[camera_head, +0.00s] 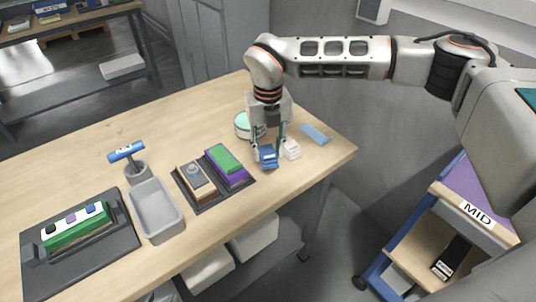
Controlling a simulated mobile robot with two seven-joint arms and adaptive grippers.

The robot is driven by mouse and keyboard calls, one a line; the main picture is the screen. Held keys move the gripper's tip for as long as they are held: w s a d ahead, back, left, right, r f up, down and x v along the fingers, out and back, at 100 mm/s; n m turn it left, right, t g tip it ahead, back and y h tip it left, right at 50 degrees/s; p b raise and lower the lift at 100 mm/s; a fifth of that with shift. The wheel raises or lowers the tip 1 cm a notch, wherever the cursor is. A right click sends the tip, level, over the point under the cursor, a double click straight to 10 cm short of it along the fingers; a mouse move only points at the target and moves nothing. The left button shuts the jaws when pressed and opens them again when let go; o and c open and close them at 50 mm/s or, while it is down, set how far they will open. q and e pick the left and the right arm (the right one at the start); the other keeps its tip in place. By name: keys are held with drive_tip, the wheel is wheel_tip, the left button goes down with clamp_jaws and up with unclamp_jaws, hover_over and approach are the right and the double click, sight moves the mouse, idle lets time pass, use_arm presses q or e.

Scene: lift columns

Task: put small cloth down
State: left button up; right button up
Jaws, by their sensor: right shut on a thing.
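A small folded blue cloth (268,157) is at the right part of the wooden table, directly under my right gripper (269,148). My right gripper points down, its fingers close around the blue cloth. I cannot tell whether the cloth touches the tabletop. A small white folded item (291,149) is just right of the fingers. A flat light-blue item (316,134) lies further right, near the table's corner. My left gripper is not in view.
A round green-topped tin (243,127) stands behind the gripper. A dark tray (214,205) with boxes, a grey bin (157,211) and a black case (80,252) are to the left on the wooden table (130,145). A shelf cart (415,245) stands right.

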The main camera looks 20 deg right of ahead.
sight(268, 153)
drive_tip(key=shift+f, duration=1.2)
drive_tip(key=shift+f, duration=0.1)
drive_tip(key=o, duration=1.1)
drive_tip(key=shift+r, duration=0.4)
wheel_tip(268, 153, up, 12)
drive_tip(key=shift+f+b, duration=0.25)
drive_tip(key=shift+b, duration=0.05)
drive_tip(key=shift+s+f, duration=0.1)
